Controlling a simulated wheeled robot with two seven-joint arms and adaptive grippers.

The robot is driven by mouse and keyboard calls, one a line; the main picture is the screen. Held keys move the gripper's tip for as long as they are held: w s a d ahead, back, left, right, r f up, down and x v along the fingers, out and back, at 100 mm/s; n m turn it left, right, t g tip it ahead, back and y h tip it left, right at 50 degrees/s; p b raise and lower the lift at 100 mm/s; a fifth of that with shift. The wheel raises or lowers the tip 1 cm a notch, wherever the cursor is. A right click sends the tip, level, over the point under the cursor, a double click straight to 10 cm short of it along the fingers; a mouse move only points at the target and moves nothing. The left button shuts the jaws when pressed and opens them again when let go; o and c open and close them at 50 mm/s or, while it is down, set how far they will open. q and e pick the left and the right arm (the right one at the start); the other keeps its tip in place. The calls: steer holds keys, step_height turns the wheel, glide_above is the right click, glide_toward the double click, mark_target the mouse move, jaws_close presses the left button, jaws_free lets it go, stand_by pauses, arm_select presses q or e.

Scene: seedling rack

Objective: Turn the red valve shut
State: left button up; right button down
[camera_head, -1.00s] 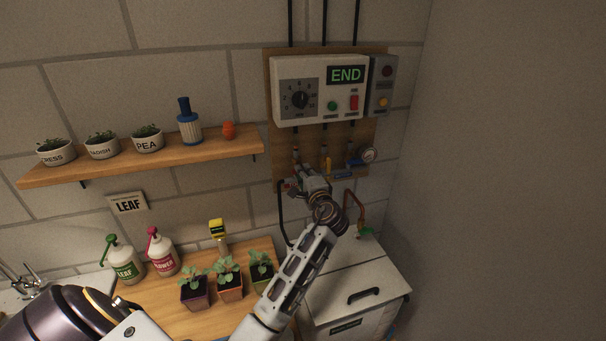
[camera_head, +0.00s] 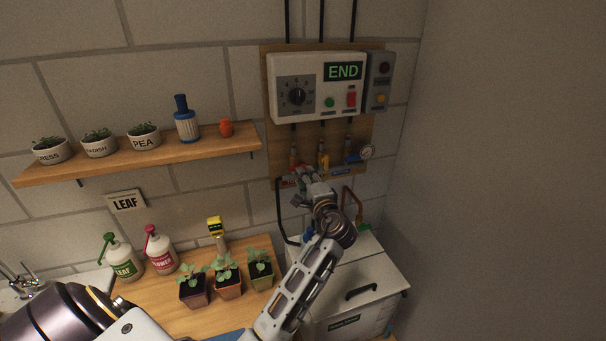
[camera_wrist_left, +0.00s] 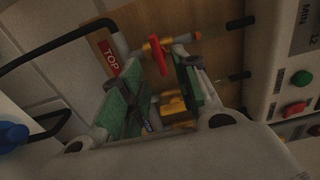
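The red valve handle (camera_wrist_left: 158,55) shows in the left wrist view, on a pipe on the wooden backboard. In the head view the valve is mostly hidden by my gripper. My left gripper (camera_head: 305,174) reaches the left end of the valve row below the control box. In the left wrist view its green-padded fingers (camera_wrist_left: 154,78) are apart, with the red handle between or just beyond their tips. I see no clear grip on it. My right gripper is not in view.
The control box (camera_head: 318,88) reads END above. A lidded bin (camera_head: 350,290) stands below. Seedling pots (camera_head: 227,287) stand on the bench at left.

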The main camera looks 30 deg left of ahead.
arm_select(q)
steer(key=v, duration=0.7)
steer(key=shift+f, duration=0.1)
stand_by(0.5)
